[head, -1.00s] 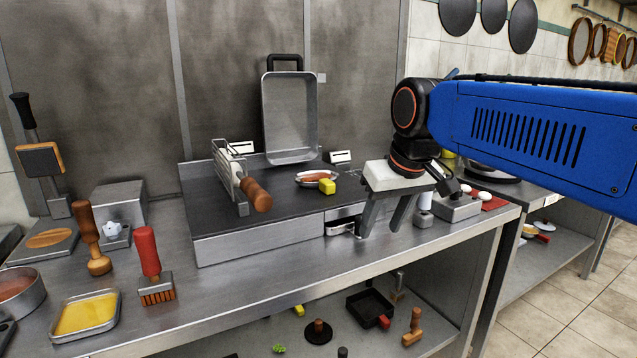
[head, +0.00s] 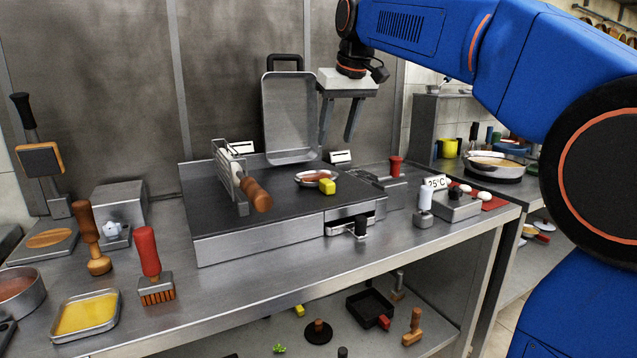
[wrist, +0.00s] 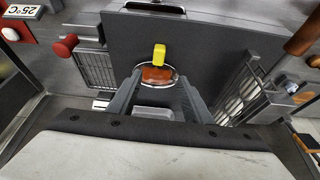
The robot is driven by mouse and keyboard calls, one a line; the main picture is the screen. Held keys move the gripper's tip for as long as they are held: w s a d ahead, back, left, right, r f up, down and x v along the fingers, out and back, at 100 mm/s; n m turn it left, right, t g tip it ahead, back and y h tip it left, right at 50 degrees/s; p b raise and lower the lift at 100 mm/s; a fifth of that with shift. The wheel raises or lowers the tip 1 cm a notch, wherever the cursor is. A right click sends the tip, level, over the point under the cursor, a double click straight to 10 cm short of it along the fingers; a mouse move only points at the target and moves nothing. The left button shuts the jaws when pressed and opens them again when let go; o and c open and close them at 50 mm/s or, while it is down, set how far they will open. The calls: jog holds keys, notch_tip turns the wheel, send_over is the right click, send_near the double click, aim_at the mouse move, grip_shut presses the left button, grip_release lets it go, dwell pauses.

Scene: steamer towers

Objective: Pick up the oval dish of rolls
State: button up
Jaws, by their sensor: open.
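The oval dish (head: 300,178) is a small pale-rimmed dish with reddish-brown contents. It rests on the dark griddle top, and a yellow block (head: 327,187) sits at its near right edge. My gripper (head: 338,138) is open and empty, pointing down, above and slightly right of the dish in the head view. In the wrist view the dish (wrist: 145,83) shows between and just beyond the tips of the open gripper (wrist: 160,80). The yellow block (wrist: 159,53) is on its far side there. Single rolls are too small to make out.
A wire rack with a wooden handle (head: 257,194) stands left of the dish. A tall metal pan (head: 289,115) leans upright behind it. A red-knobbed press (head: 396,166) is to the right. The griddle's front area (head: 285,205) is clear.

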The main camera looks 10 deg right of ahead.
send_over(326, 180)
jog(key=s, duration=0.3)
jog(key=f, duration=0.9)
jog(key=shift+w, duration=0.25)
jog(key=shift+x, duration=2.7)
jog(key=shift+d, duration=0.25)
grip_shut()
